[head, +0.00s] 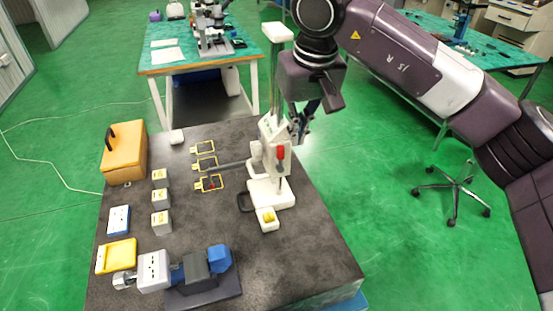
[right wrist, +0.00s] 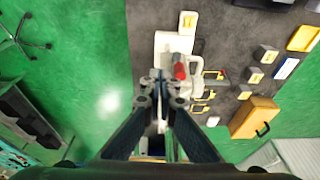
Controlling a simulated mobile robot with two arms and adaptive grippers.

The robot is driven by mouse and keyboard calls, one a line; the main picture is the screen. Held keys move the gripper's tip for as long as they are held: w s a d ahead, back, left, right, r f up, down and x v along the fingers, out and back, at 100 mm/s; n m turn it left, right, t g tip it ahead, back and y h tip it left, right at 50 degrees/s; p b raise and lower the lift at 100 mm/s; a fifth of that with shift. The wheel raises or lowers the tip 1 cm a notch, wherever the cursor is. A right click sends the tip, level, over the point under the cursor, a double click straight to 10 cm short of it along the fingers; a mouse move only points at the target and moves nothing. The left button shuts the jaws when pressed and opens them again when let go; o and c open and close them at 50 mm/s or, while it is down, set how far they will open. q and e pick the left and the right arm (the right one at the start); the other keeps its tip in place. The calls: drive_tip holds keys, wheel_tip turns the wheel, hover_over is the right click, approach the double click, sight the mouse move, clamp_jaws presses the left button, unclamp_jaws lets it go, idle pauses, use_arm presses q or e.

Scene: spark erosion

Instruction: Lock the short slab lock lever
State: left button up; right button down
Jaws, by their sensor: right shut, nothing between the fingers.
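A white upright machine (head: 268,150) stands on the dark table, with a tall column and a white base. A red-handled lever (head: 281,153) is on its front side; its red end also shows in the right wrist view (right wrist: 179,70). I cannot tell for sure that this is the short slab lock lever. My right gripper (head: 298,132) is beside the machine's right side, pointing down, shut and empty. In the right wrist view its fingertips (right wrist: 160,82) are close to the red handle, to its left; contact cannot be told. My left gripper is not in view.
A dark horizontal arm (head: 228,166) reaches left from the machine towards yellow frames (head: 206,163). Several grey blocks (head: 160,198), an orange box (head: 124,155), a yellow tray (head: 116,256) and a grey-blue device (head: 195,266) occupy the left and front. The table's right front is clear.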

drive_tip(key=shift+s+b+x, duration=0.25)
drive_tip(key=shift+b+x, duration=0.5)
drive_tip(key=shift+x, duration=0.3)
drive_tip(key=shift+f, duration=0.1)
idle(0.5)
